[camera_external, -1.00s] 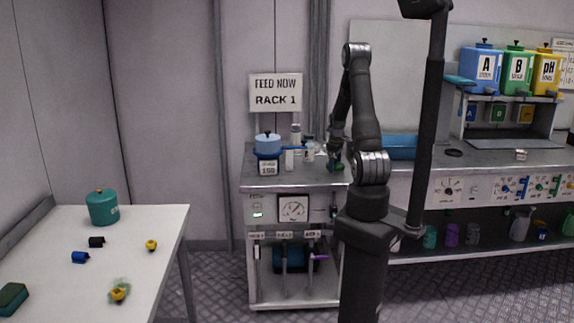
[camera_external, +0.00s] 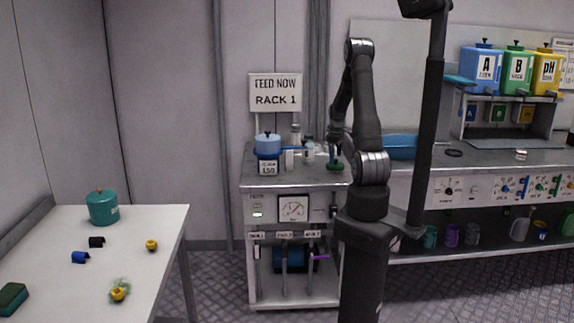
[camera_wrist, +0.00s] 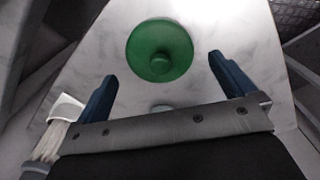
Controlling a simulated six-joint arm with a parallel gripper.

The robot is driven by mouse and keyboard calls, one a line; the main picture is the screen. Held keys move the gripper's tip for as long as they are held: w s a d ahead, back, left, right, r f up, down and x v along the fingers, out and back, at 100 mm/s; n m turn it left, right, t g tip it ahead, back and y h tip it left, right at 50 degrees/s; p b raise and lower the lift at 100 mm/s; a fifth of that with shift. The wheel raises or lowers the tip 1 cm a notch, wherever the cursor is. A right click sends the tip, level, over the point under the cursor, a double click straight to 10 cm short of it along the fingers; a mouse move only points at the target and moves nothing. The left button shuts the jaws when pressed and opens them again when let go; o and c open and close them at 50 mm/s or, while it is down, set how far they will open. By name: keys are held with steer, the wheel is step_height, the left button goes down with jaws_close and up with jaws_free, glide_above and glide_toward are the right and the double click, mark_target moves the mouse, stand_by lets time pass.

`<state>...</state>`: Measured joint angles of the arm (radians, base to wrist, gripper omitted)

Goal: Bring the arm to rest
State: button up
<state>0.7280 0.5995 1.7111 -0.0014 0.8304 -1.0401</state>
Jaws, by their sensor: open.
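My gripper (camera_wrist: 165,85) is open in the wrist view, its two blue fingers apart with nothing between them. A round green lid with a knob (camera_wrist: 160,50) lies on the marble-like top just beyond the fingertips. In the external view my gripper (camera_external: 336,140) hangs above the right part of the rack bench top, its fingers too small to read. The green lid (camera_external: 335,166) sits on the bench top below it, with a visible gap. My arm is bent, with its elbow high.
A blue pot (camera_external: 268,143) and small bottles stand left of my gripper on the bench. A blue tray (camera_external: 402,147) lies to the right. A white brush-like thing (camera_wrist: 60,125) shows at lower left in the wrist view. The white table (camera_external: 165,215) stands apart at left.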

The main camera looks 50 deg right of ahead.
step_height(320, 180, down, 5)
steer(key=shift+f, duration=0.1)
step_height(320, 180, up, 5)
steer(key=shift+s+r, duration=0.1)
steer(key=s+d+r, duration=0.4)
steer(key=s+r, duration=0.3)
steer(key=s, duration=0.4)
step_height(320, 180, up, 13)
steer(key=n, duration=0.2)
glide_above(335, 163)
steer(key=s+d, duration=0.3)
steer(key=shift+s+a+f, duration=0.1)
steer(key=shift+s+a, duration=0.1)
steer(key=shift+a, duration=0.05)
steer(key=shift+s, duration=0.1)
